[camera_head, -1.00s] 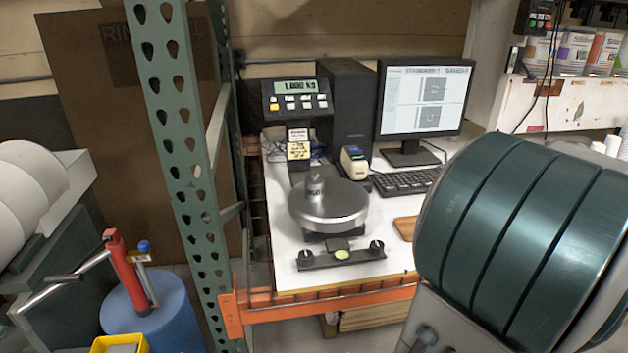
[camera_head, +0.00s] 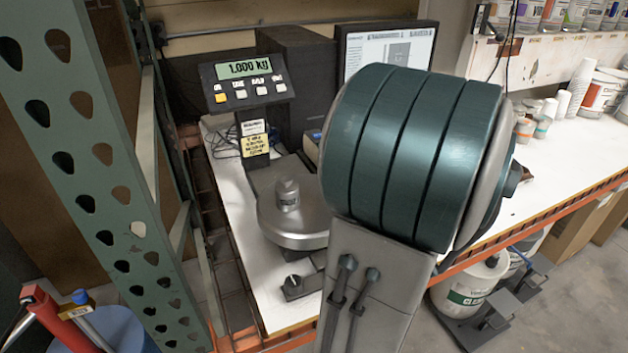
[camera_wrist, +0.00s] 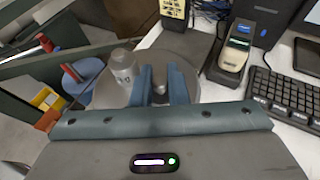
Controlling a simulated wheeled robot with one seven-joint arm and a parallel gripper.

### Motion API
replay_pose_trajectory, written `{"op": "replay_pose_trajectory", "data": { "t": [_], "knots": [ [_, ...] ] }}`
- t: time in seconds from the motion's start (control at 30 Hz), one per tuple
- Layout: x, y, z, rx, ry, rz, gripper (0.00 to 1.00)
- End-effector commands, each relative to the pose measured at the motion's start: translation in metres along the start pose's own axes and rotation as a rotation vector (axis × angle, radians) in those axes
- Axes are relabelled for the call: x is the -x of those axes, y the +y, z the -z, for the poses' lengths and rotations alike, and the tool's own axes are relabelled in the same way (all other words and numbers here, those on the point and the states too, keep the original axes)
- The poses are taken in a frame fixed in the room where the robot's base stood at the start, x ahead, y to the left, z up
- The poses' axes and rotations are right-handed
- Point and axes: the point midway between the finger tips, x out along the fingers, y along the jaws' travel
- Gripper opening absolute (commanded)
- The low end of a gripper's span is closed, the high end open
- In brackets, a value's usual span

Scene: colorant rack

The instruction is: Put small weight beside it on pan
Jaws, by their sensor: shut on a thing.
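The round grey scale pan (camera_head: 300,236) stands on the white table. A metal weight (camera_head: 287,194) stands upright on it; this weight also shows at the left in the wrist view (camera_wrist: 122,68). My gripper (camera_wrist: 162,76) has its two blue fingers shut on a small metal weight (camera_wrist: 159,89), mostly hidden between them. The fingers are over the pan in the wrist view, to the right of the standing weight. I cannot tell whether the held weight touches the pan. In the head view my arm hides the gripper. The scale display (camera_head: 242,69) reads 1.000 kg.
A green perforated rack post (camera_head: 100,180) stands left of the table. The monitor (camera_head: 385,48) is behind my arm.

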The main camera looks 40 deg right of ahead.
Motion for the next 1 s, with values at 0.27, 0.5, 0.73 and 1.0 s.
{"op": "replay_pose_trajectory", "data": {
  "t": [0.27,0.5,0.73,1.0],
  "knots": [
    [-0.065,0.005,0.009,0.0,0.0,-0.003,0.0],
    [-0.082,0.006,0.02,-0.003,0.0,-0.002,0.0],
    [-0.093,0.006,0.047,-0.001,0.0,-0.001,0.0],
    [-0.093,0.006,0.048,0.003,-0.001,-0.001,0.0]
  ]
}}
